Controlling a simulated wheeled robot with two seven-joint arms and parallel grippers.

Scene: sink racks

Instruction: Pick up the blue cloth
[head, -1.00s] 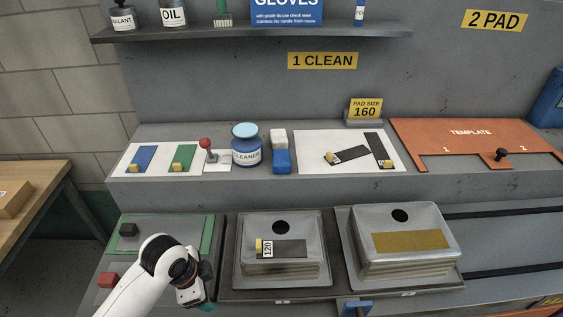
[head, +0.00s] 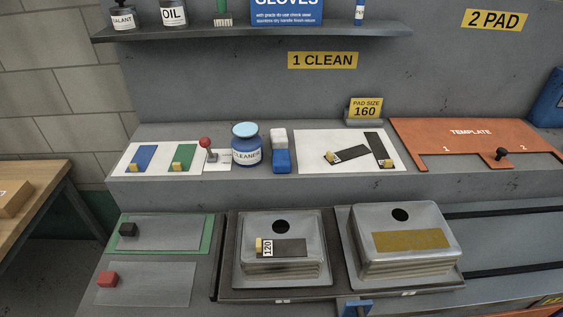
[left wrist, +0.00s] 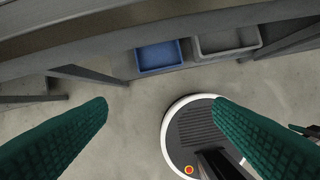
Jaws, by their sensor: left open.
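The blue cloth (head: 140,158) lies flat on a white sheet at the left end of the ledge in the head view, with a small yellow tab at its lower end. A green cloth (head: 183,157) with a similar tab lies to its right. My left gripper (left wrist: 160,104) shows only in the left wrist view. Its two green fingers are wide apart with nothing between them, above the floor and away from the cloth. My right gripper is in no view.
A red-knobbed lever (head: 206,145) and a cleaner jar (head: 246,148) stand right of the cloths. A shelf (head: 250,40) overhangs the back. Two sink-like racks (head: 240,278) sit lower down. A blue bin (left wrist: 158,57) and a grey bin (left wrist: 226,42) show below in the wrist view.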

